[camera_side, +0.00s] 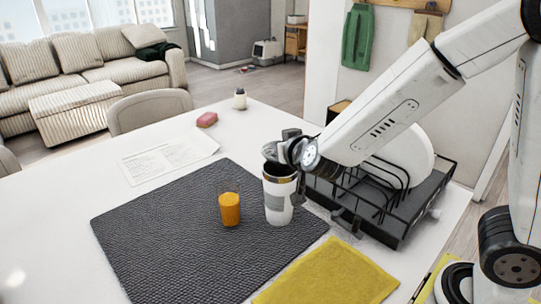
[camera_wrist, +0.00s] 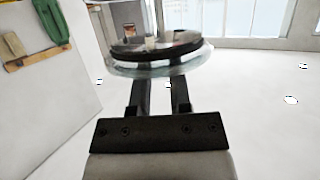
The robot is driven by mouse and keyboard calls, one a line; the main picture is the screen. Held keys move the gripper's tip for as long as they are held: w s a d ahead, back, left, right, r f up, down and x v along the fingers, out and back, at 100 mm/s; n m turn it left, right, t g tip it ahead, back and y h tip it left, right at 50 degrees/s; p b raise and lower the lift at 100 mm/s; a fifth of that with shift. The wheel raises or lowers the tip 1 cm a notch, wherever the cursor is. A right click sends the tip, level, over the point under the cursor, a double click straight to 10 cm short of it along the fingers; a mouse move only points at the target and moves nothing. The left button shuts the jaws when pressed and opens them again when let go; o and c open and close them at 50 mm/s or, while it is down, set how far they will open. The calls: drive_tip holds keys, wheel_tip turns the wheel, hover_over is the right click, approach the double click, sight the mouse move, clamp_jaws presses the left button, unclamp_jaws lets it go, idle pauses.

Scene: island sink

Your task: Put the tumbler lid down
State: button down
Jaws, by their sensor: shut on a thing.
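My gripper (camera_wrist: 160,84) is shut on the tumbler lid (camera_wrist: 158,55), a round clear disc with a black ring, which sits across the fingertips in the wrist view. In the side view my gripper (camera_side: 288,150) is at the top of the white tumbler (camera_side: 279,205), slightly behind and to the right of its rim. The tumbler stands upright on the dark mat (camera_side: 150,235), with a grey label and a metallic band near its top. The lid is small and partly hidden there, and I cannot tell whether it touches the tumbler.
A glass of orange juice (camera_side: 229,210) stands just left of the tumbler. A black dish rack (camera_side: 385,225) with a white plate is close on the right. A yellow cloth (camera_side: 330,275) lies in front. Paper (camera_side: 165,160) and a pink sponge (camera_side: 207,119) lie behind. The mat's left side is clear.

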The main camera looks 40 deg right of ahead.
drive_tip(key=shift+f, duration=1.8)
drive_tip(key=shift+f, duration=0.15)
drive_tip(key=c, duration=0.6)
unclamp_jaws()
drive_tip(key=shift+o, duration=0.2)
drive_tip(key=shift+v, duration=1.15)
drive_tip(key=shift+d+v, duration=0.2)
drive_tip(key=shift+v, duration=2.55)
drive_tip(key=shift+s+f, duration=0.1)
drive_tip(key=shift+f, duration=0.1)
